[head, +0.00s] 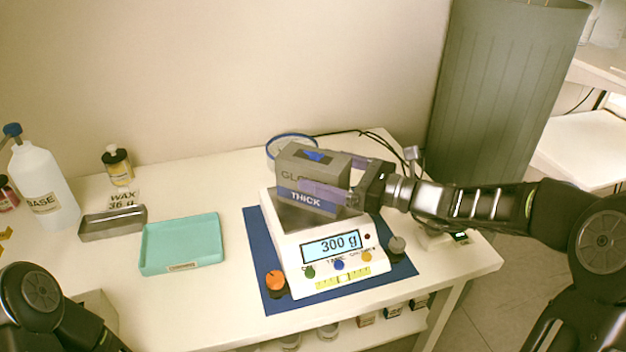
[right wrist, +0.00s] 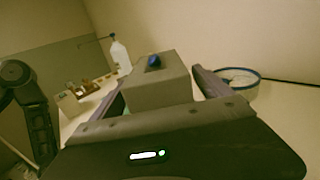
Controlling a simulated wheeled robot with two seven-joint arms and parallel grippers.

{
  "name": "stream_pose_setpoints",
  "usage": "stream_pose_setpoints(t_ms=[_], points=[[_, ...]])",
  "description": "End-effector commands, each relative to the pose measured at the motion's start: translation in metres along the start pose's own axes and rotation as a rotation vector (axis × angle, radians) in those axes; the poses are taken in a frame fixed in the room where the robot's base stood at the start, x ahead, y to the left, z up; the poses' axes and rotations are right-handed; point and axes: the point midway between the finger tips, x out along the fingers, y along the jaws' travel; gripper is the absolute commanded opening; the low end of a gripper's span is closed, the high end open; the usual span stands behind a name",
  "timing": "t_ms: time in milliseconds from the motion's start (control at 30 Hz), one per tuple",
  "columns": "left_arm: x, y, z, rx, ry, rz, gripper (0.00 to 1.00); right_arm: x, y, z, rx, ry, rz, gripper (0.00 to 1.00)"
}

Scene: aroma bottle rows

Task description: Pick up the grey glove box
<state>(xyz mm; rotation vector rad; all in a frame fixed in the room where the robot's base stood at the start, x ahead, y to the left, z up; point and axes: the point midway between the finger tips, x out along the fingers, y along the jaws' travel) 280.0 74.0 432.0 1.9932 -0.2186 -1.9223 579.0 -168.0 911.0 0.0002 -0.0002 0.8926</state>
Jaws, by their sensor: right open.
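The grey glove box (head: 302,165), with a blue band reading THICK, stands upright on the pan of the white scale (head: 335,262). The scale display reads 300 g. My right gripper (head: 335,178) reaches in from the right, with one finger in front of the box and the other behind it. In the right wrist view the box (right wrist: 158,82) sits between the two open fingers (right wrist: 160,92). I cannot tell whether either finger touches it. My left arm shows at the lower left of the head view, but its gripper is out of view.
A teal tray (head: 182,243), a grey metal tray (head: 112,222), a small dark-capped bottle (head: 118,167) and a white BASE bottle (head: 44,185) stand on the left. A blue-rimmed dish (head: 291,139) is behind the box. A tall grey bin (head: 495,95) stands beyond the table.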

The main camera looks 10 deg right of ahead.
Motion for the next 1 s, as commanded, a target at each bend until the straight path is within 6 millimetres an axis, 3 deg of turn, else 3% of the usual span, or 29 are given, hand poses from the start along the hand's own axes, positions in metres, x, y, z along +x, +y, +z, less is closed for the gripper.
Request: stream_pose_setpoints(t_ms=[200,800,1000], points=[[0.002,-0.001,0.0,0.0,0.0,0.0,0.8,0.026,0.0,-0.001,-0.001,0.0,0.001,0.89],[0.002,-0.001,0.0,0.0,0.0,0.0,0.8,0.026,0.0,-0.001,0.0,0.0,0.0,0.89],[0.002,-0.001,0.0,0.0,0.0,0.0,0.8,0.026,0.0,-0.001,0.0,0.0,0.0,0.74]])
